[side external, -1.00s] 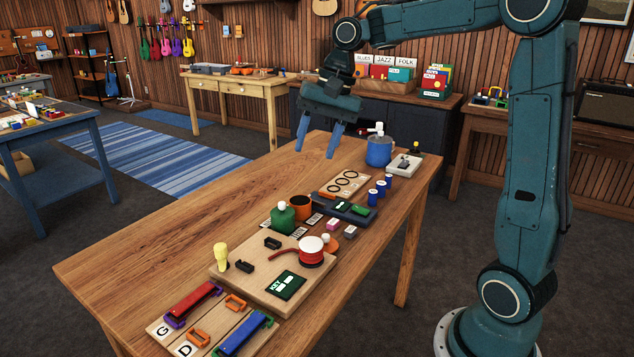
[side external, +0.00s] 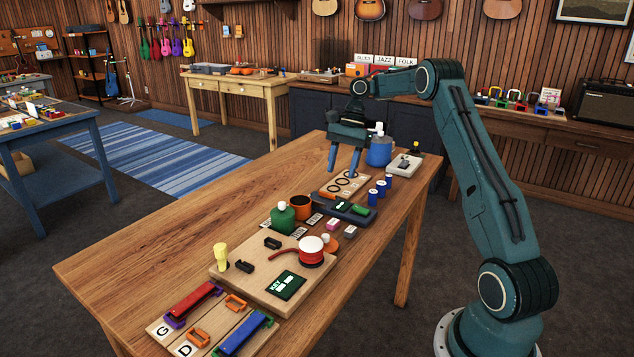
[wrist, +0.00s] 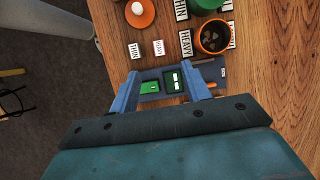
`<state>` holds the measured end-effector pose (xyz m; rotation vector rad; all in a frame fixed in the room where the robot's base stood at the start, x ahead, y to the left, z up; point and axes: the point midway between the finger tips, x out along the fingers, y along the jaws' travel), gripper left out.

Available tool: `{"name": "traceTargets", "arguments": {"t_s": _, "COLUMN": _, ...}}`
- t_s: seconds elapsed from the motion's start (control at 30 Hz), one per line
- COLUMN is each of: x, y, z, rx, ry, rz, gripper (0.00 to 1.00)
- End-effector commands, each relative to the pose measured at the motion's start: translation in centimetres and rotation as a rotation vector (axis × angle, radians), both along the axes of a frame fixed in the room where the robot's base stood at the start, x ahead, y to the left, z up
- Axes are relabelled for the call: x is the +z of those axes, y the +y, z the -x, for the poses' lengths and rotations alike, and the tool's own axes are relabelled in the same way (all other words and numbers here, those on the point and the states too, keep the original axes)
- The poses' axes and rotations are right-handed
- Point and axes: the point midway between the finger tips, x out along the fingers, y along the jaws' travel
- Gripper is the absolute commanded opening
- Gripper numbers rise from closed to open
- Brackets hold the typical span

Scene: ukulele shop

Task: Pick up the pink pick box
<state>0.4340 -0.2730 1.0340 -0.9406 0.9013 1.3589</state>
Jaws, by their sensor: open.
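The pink pick box (side external: 333,224) is a small block with a pink top, lying on the wooden table between the dark blue tray and the orange-and-white bottle. In the wrist view it appears as the small block with a "HEAVY" label (wrist: 158,47), beyond my fingertips. A grey pick box (side external: 350,231) lies close beside it and shows in the wrist view with a "THIN" label (wrist: 134,50). My gripper (side external: 343,173) is open and empty, pointing down above the table near the ringed wooden board. Its fingers also frame the tray in the wrist view (wrist: 159,69).
The dark blue tray (side external: 328,208) holds green items. An orange pot (side external: 300,207), green bottle (side external: 283,218) and orange bottle (side external: 330,243) stand around the pick boxes. The near left tabletop (side external: 150,255) is clear.

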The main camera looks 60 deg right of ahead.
Motion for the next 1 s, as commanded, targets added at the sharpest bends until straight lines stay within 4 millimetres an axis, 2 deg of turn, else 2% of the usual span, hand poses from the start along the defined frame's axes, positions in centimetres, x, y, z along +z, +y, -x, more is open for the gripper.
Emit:
{"name": "traceTargets", "arguments": {"t_s": 0.1, "x": -1.0, "y": -1.0, "z": 0.3, "rx": -0.029, "ry": 0.018, "rz": -0.008, "gripper": 0.47}}
{"name": "traceTargets", "arguments": {"t_s": 0.23, "x": -1.3, "y": -1.3, "z": 0.4, "rx": -0.039, "ry": 0.024, "rz": -0.010, "gripper": 0.47}}
{"name": "traceTargets", "arguments": {"t_s": 0.57, "x": -1.5, "y": -1.1, "z": 0.3, "rx": -0.038, "ry": 0.024, "rz": -0.013, "gripper": 0.47}}
{"name": "traceTargets", "arguments": {"t_s": 1.0, "x": -3.2, "y": -0.3, "z": 0.2, "rx": -0.040, "ry": 0.024, "rz": -0.016, "gripper": 0.47}}
